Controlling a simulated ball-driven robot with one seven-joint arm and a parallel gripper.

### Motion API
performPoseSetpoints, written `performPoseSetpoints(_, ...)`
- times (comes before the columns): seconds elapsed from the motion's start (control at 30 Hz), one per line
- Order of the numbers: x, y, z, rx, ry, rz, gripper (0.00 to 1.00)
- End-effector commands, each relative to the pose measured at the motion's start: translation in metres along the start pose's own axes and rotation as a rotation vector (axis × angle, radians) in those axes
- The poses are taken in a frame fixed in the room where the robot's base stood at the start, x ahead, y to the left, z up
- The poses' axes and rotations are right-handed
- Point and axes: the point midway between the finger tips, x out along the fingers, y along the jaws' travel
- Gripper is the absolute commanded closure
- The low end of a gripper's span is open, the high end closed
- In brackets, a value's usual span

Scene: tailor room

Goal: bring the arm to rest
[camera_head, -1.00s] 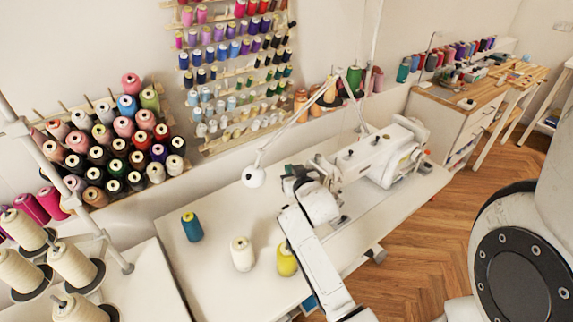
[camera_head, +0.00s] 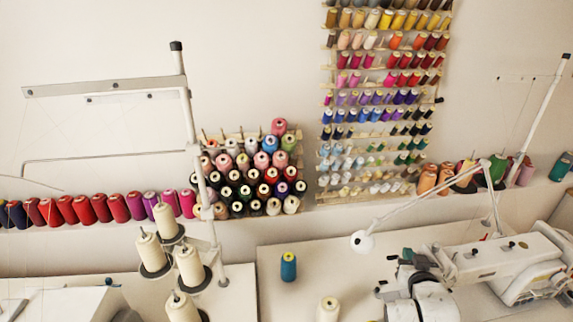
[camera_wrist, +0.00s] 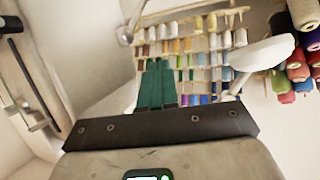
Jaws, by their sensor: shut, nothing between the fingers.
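My gripper (camera_wrist: 157,68) shows in the wrist view as two green fingers side by side, shut with nothing between them. They point toward the racks of thread on the wall. In the head view my arm (camera_head: 422,295) is at the lower right, in front of the white sewing machine (camera_head: 500,265). My gripper's fingertips are hard to make out there.
A teal spool (camera_head: 289,267) and a cream spool (camera_head: 328,309) stand on the white table (camera_head: 270,300), left of my arm. A lamp (camera_head: 362,241) reaches over the table. A thread stand (camera_head: 221,255) with cream cones is further left.

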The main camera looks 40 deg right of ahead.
Motion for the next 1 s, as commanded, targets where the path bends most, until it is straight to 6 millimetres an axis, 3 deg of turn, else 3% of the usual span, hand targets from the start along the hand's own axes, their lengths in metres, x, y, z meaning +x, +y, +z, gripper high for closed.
performPoseSetpoints(0.17,0.0,-0.001,0.001,0.0,-0.003,-0.002,1.0)
performPoseSetpoints(0.27,-0.006,-0.018,0.013,-0.006,-0.054,-0.031,1.0)
performPoseSetpoints(0.37,-0.021,-0.048,0.035,-0.026,-0.155,-0.083,1.0)
performPoseSetpoints(0.5,-0.06,-0.095,0.079,-0.088,-0.357,-0.185,1.0)
performPoseSetpoints(0.6,-0.091,-0.117,0.104,-0.145,-0.488,-0.248,1.0)
performPoseSetpoints(0.83,-0.158,-0.14,0.147,-0.291,-0.728,-0.361,1.0)
performPoseSetpoints(1.0,-0.222,-0.14,0.173,-0.46,-0.925,-0.451,1.0)
